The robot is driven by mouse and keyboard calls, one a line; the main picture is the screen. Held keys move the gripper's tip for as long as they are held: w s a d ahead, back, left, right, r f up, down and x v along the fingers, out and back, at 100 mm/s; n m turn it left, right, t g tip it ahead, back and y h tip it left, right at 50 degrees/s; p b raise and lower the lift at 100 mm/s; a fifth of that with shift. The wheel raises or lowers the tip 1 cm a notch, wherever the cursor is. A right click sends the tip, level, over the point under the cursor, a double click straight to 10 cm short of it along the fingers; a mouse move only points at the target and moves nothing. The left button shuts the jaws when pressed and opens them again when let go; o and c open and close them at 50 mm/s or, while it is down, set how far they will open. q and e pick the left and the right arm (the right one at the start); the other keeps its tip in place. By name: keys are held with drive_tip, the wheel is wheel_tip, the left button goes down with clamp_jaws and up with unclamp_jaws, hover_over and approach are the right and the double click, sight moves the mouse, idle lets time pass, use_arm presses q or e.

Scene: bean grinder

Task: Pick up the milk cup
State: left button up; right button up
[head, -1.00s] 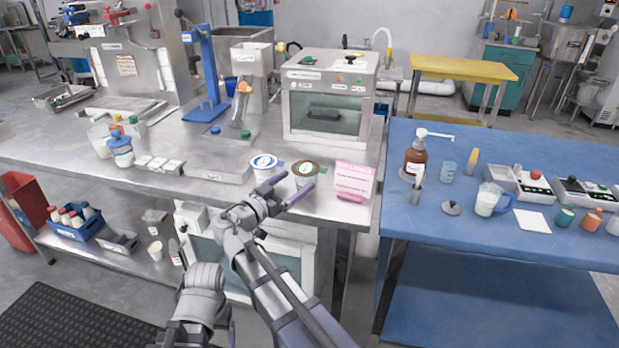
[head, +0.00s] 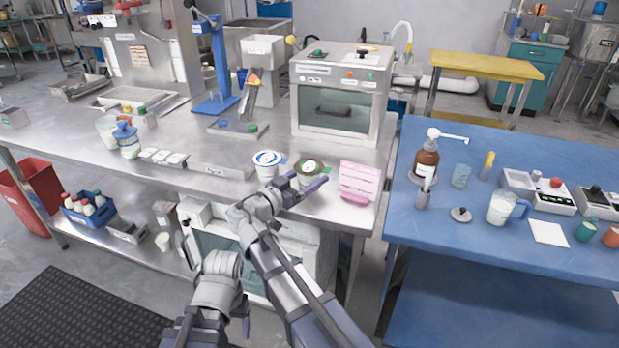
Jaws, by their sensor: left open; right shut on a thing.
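No label is readable to tell which is the milk cup. A clear jug of white liquid (head: 500,207) stands on the blue table. My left gripper (head: 240,325) is low before the counter, open and empty, partly hidden by its arm.
A pink sign (head: 358,178) stands close to the right of the brown-lidded cup. A metal oven (head: 340,95) stands behind the cups. A steel block (head: 222,170) lies to the left. The blue table (head: 440,233) is to the right, past a gap.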

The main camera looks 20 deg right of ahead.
drive_tip(key=c, duration=0.6)
drive_tip(key=shift+r, duration=0.15)
wheel_tip(320, 180, up, 10)
drive_tip(key=p, duration=1)
